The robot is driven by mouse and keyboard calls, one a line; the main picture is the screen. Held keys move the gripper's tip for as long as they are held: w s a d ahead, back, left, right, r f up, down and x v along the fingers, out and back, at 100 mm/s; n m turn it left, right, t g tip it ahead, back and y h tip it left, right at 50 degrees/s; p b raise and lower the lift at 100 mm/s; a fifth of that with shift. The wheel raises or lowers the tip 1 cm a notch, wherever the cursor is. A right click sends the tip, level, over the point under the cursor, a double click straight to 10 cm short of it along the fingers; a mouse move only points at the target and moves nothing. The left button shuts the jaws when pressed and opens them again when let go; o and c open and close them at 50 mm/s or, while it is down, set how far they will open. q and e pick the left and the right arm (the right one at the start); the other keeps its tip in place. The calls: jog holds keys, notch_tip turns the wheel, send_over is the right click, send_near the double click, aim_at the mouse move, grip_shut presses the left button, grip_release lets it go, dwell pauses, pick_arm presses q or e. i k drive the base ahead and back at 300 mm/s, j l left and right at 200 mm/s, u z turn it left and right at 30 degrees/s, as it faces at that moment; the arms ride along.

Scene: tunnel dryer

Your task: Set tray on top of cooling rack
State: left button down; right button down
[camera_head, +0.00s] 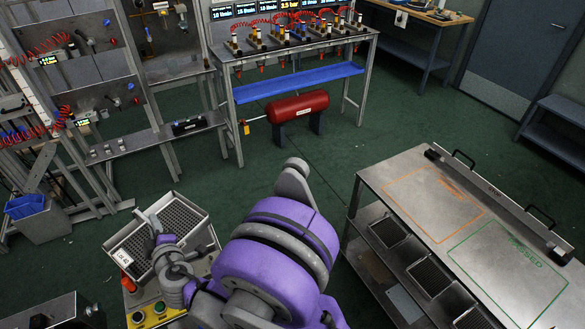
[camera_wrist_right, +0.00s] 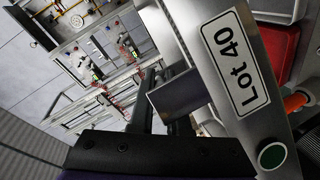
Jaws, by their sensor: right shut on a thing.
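A metal tray (camera_head: 128,244) with a perforated floor and a "Lot 40" label is at the lower left of the head view. The labelled wall of the tray (camera_wrist_right: 203,45) fills the right of the wrist view. My right gripper (camera_head: 163,241) is shut on the tray's wall, and its fingers show close up in the wrist view (camera_wrist_right: 168,98). The tray is over or beside a yellow control panel; I cannot tell if it touches it. No label names a cooling rack. A steel bench (camera_head: 398,168) with dark mesh trays below its top stands at right. My left gripper is not in view.
The yellow panel (camera_head: 153,319) has green buttons. The bench top has orange and green outlined areas, the green one marked "PASSED". A workbench (camera_head: 352,38) with a red cylinder (camera_head: 298,106) below stands at the back. Green floor between them is clear.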

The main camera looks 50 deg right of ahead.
aim_at(467, 229)
jog(key=l+z, duration=0.2)
jog(key=z, duration=0.15)
jog(key=k+l+z, duration=0.1)
jog(key=l+z, duration=0.35)
jog(key=z, duration=0.25)
jog(key=i+l+z, duration=0.15)
jog(key=z, duration=0.3)
jog(key=i+l+z, duration=0.15)
jog(key=z, duration=0.25)
jog(key=i+l+z, duration=0.1)
jog(key=z, duration=0.35)
jog(key=i+j+z, duration=0.1)
jog(key=z, duration=0.35)
jog(key=i+j+z, duration=0.15)
jog(key=i+z, duration=0.15)
jog(key=z, duration=0.15)
jog(key=i+j+z, duration=0.15)
jog(key=z, duration=0.25)
jog(key=i+j+z, duration=0.1)
jog(key=j+z, duration=0.2)
jog(key=z, duration=0.15)
jog(key=j+z, duration=0.3)
jog(key=z, duration=0.15)
jog(key=i+j+z, duration=0.1)
jog(key=j+z, duration=0.2)
jog(key=z, duration=0.15)
